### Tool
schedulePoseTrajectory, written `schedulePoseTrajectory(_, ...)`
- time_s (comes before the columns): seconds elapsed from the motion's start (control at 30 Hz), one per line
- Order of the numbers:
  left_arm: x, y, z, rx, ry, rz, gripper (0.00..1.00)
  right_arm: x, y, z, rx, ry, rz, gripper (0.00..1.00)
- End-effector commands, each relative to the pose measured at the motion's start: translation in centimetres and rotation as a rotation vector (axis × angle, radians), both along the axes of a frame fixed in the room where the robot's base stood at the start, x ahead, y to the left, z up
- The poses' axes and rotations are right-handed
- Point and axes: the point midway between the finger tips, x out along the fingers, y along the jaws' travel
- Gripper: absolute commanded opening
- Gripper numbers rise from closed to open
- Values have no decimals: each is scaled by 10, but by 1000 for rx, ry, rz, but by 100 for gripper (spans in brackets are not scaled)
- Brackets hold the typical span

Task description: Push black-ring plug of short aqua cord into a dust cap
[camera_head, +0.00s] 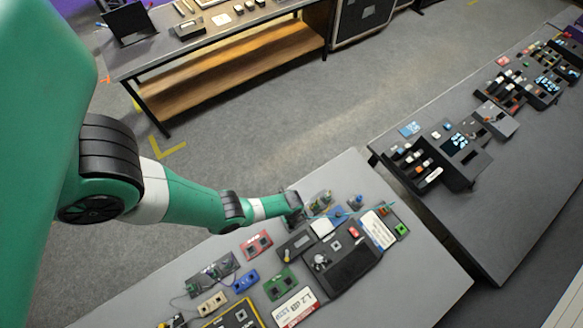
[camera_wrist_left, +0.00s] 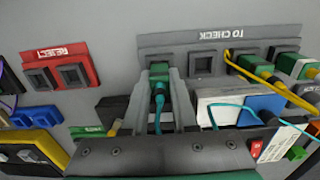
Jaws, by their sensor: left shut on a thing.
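My left gripper (camera_head: 293,210) is at the far edge of the near table. In the left wrist view the left gripper (camera_wrist_left: 160,100) is shut on a green plug (camera_wrist_left: 158,73) with an aqua cord (camera_wrist_left: 158,112). The plug's front end is at the leftmost square socket of the grey TO CHECK strip (camera_wrist_left: 183,41); I cannot tell whether it sits in the socket or just in front of it. A black ring on it cannot be made out. I cannot pick out a dust cap for certain. My right gripper is not in view.
Right of the held plug, the strip has an empty socket (camera_wrist_left: 200,63) and green plugs, one with a yellow cord (camera_wrist_left: 278,86). A red REJECT panel (camera_wrist_left: 60,66) lies to the left. White and blue blocks (camera_wrist_left: 262,108) stand close to the right finger.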

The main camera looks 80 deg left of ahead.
Motion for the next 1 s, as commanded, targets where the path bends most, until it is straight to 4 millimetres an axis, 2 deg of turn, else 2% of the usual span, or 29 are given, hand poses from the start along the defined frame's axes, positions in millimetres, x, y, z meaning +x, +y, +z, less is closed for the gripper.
schedulePoseTrajectory(0.03,0,0,7,0,0,0,0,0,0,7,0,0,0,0)
schedulePoseTrajectory(0.6,0,0,39,0,0,0,0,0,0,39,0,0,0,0)
schedulePoseTrajectory(1.0,0,0,39,0,-1,-9,0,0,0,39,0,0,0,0)
